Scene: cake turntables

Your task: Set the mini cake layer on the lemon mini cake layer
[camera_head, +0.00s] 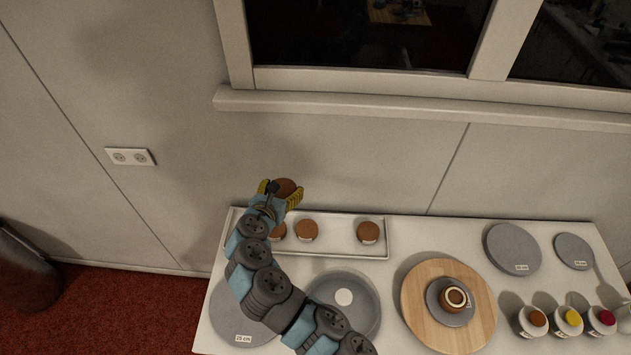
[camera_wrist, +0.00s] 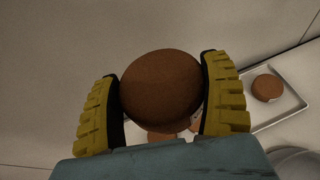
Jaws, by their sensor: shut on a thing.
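My gripper (camera_head: 281,194) is shut on a round brown mini cake layer (camera_head: 286,187), held up above the back left of the white tray. In the wrist view, this layer (camera_wrist: 160,88) sits between the two yellow ribbed fingers. On the wooden turntable (camera_head: 415,300) at the right, a small brown cake piece (camera_head: 453,298) with a pale ring on top stands on a grey disc (camera_head: 436,308). My gripper is far to its left. No lemon label is readable, so I cannot tell whether this piece is the lemon layer.
The white tray (camera_head: 340,249) holds brown layers, including a middle one (camera_head: 306,230) and a right one (camera_head: 368,232); another is partly hidden by my gripper. Grey discs (camera_head: 513,249) and several small coloured-top jars (camera_head: 568,320) stand at the right. The wall is close behind.

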